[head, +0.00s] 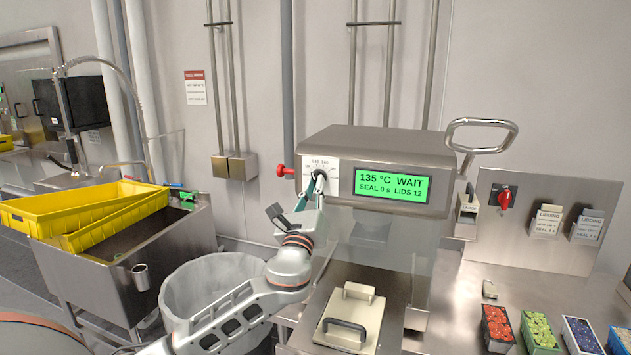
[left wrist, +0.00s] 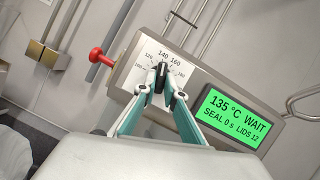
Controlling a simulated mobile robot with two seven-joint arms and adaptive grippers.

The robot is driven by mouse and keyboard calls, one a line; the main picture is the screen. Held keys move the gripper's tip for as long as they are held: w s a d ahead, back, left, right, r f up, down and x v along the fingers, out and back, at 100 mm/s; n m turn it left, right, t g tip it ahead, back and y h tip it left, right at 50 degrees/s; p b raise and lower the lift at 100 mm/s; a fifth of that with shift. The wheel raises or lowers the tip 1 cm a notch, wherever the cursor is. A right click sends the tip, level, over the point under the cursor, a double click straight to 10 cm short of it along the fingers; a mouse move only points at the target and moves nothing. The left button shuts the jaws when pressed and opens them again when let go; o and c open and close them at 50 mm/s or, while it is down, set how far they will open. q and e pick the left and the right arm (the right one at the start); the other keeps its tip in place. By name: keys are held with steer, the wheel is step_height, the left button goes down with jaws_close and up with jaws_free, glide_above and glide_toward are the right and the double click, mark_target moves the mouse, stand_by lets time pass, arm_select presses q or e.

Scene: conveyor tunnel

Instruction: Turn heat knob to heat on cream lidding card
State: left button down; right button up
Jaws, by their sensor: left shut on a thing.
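The heat knob (left wrist: 162,70) is small and black, on a white dial of the sealing machine (head: 385,145). In the left wrist view the dial marks run from about 100 to 180, and the knob's end points up near 140. My left gripper (left wrist: 166,90) is shut on the knob, one teal finger on each side. The green display (head: 392,185) reads 135 °C, WAIT, SEAL 0 s, LIDS 12. My right gripper does not show.
A red button (head: 285,171) sticks out left of the dial. A looped handle (head: 482,133) rises at the machine's right. A red switch (head: 505,200) is on the panel. Several filled punnets (head: 538,333) stand lower right. A grey bin (head: 218,281) stands below my left arm.

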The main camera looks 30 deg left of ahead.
arm_select(q)
steer(key=c, duration=2.1)
jaws_free()
steer(key=shift+f, duration=0.1)
steer(key=v, duration=1.2)
